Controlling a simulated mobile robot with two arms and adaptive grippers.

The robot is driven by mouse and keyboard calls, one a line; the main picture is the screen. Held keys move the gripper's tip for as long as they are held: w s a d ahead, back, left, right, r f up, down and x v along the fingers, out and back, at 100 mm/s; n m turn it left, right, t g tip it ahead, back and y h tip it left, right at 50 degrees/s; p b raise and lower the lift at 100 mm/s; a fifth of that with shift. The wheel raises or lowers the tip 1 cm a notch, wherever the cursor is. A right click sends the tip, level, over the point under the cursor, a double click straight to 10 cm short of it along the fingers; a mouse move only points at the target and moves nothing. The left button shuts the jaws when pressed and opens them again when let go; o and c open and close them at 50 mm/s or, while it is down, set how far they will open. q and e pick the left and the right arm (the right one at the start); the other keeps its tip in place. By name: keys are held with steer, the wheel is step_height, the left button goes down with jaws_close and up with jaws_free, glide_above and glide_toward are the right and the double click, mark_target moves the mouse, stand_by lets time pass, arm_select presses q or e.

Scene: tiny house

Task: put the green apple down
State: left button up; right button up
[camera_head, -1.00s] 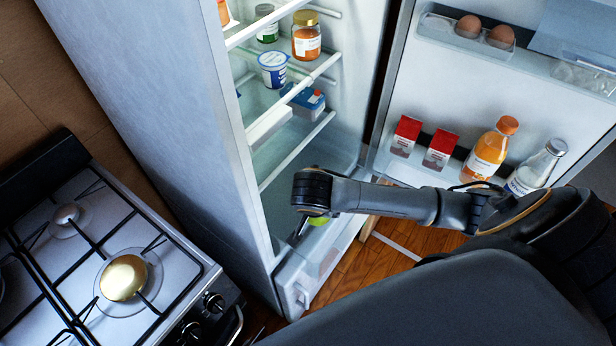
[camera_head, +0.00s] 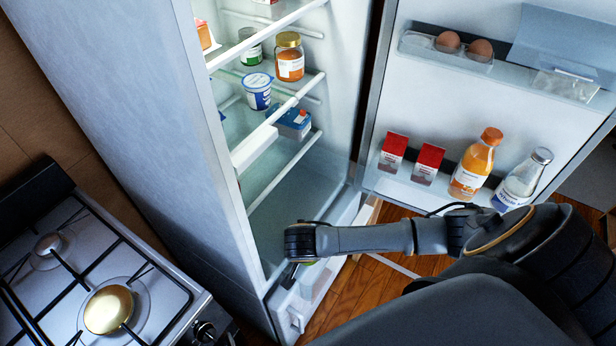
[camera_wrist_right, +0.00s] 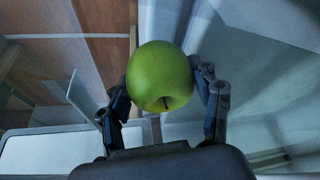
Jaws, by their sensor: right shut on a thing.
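The green apple (camera_wrist_right: 160,76) is between the two fingers of my right gripper (camera_wrist_right: 164,90) in the right wrist view. The gripper is shut on it, with a finger on each side. In the head view my right arm comes in from the right, and its wrist (camera_head: 301,243) is over the front of the fridge's bottom compartment. The wrist hides the fingers and nearly all of the apple there. My left gripper is in no view.
The open fridge (camera_head: 330,100) has shelves with jars and a blue-and-white cup (camera_head: 257,91). Its bottom floor (camera_head: 300,195) looks bare. The open door (camera_head: 400,60) holds cartons, bottles and eggs (camera_head: 480,48). A stove (camera_head: 150,290) stands at left.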

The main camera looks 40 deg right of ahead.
steer(key=o, duration=1.1)
steer(key=v, duration=1.2)
steer(key=shift+r+p, duration=0.1)
steer(key=shift+p, duration=0.25)
